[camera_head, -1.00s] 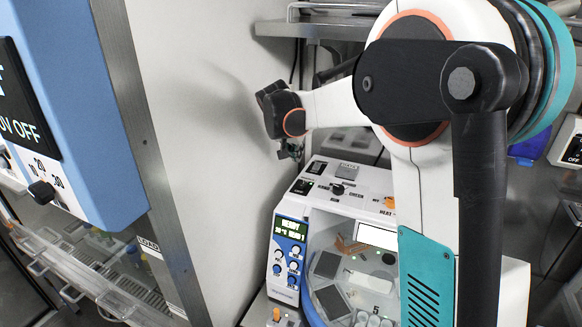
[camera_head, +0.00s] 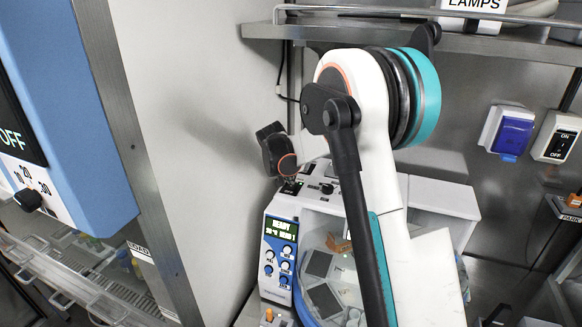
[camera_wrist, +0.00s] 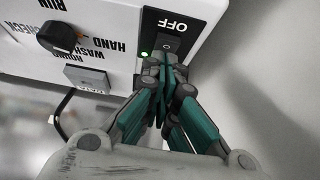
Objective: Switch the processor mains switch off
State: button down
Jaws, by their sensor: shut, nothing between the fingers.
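The processor (camera_head: 310,205) is a white machine with a blue control panel, below my arm in the head view. Its mains switch (camera_wrist: 169,44) is a dark rocker on a black plate, with OFF printed beside it, in the wrist view. A green lamp (camera_wrist: 144,54) glows next to it. My gripper (camera_wrist: 166,72) is shut and empty, with its fingertips at the plate's near end, close to the rocker. I cannot tell whether they touch. They hide the near end of the plate. In the head view my wrist hides most of the switch.
A black knob (camera_wrist: 64,38) and a grey square button (camera_wrist: 87,79) sit beside the switch plate. A pale wall panel (camera_head: 185,130) stands close on the left. A shelf (camera_head: 350,32) runs above. An ON/OFF wall switch (camera_head: 558,138) and blue-covered socket (camera_head: 512,134) are at right.

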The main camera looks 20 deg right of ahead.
aim_at(292, 186)
jog(key=shift+f, duration=0.35)
jog(key=shift+f, duration=0.1)
jog(key=shift+s+a+f+t+h+b, duration=0.25)
jog(key=shift+f+b, duration=0.2)
jog(key=shift+b, duration=0.55)
jog(key=shift+a+f+t+h+b, duration=0.1)
jog(key=shift+f+t+h+b, duration=0.15)
jog(key=shift+b, duration=0.3)
jog(key=shift+s+a+f+b, duration=0.1)
jog(key=shift+s+a+b, duration=0.25)
jog(key=shift+b, duration=0.4)
jog(key=shift+w+d, duration=0.1)
jog(key=shift+d, duration=0.1)
